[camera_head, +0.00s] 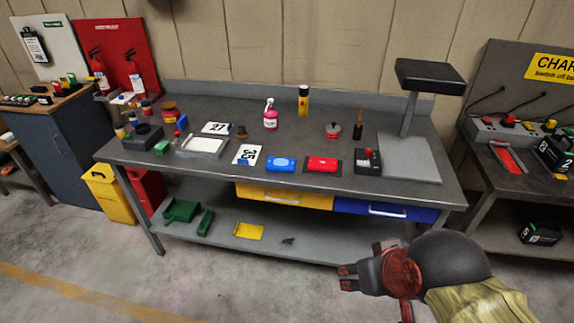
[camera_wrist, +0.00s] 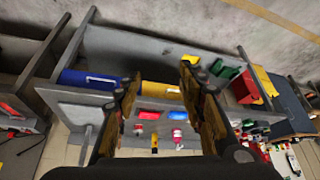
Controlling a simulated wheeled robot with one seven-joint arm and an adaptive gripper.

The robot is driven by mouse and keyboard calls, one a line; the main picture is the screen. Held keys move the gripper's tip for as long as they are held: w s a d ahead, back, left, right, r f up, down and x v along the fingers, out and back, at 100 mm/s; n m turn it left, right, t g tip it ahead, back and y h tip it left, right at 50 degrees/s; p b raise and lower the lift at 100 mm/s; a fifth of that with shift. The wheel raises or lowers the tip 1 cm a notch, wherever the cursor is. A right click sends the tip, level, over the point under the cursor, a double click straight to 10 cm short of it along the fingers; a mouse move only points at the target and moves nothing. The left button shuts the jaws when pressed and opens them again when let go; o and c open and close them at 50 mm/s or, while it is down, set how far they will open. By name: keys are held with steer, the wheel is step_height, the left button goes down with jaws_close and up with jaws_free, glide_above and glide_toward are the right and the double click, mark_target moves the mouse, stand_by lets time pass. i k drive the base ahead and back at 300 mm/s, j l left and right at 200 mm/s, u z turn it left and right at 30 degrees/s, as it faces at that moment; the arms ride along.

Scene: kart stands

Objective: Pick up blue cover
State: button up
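The blue cover (camera_head: 282,164) lies near the front edge of the grey workbench (camera_head: 222,175), between a number card and a red cover. It also shows in the wrist view (camera_wrist: 177,115), small and between my fingers in the picture, but well away from them. My gripper (camera_head: 346,278) is in front of the bench at the lower right, apart from everything. In the wrist view my gripper (camera_wrist: 160,76) has its two fingers spread wide with nothing held.
The red cover (camera_head: 322,164) is just right of the blue one. A card marked 35 (camera_head: 248,154) is on its left. A pink spray bottle (camera_head: 270,115) and a yellow can (camera_head: 303,100) stand behind. Yellow (camera_head: 285,194) and blue (camera_head: 385,209) drawers hang under the bench top.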

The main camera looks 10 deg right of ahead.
mark_target(276, 164)
steer(key=i+j, duration=0.2)
steer(key=j, duration=0.2)
steer(key=i+j, duration=0.2)
steer(key=j, duration=0.2)
steer(key=i+j, duration=0.2)
steer(key=j, duration=0.2)
steer(key=i+j+z, duration=0.1)
steer(key=j, duration=0.3)
steer(key=i, duration=0.1)
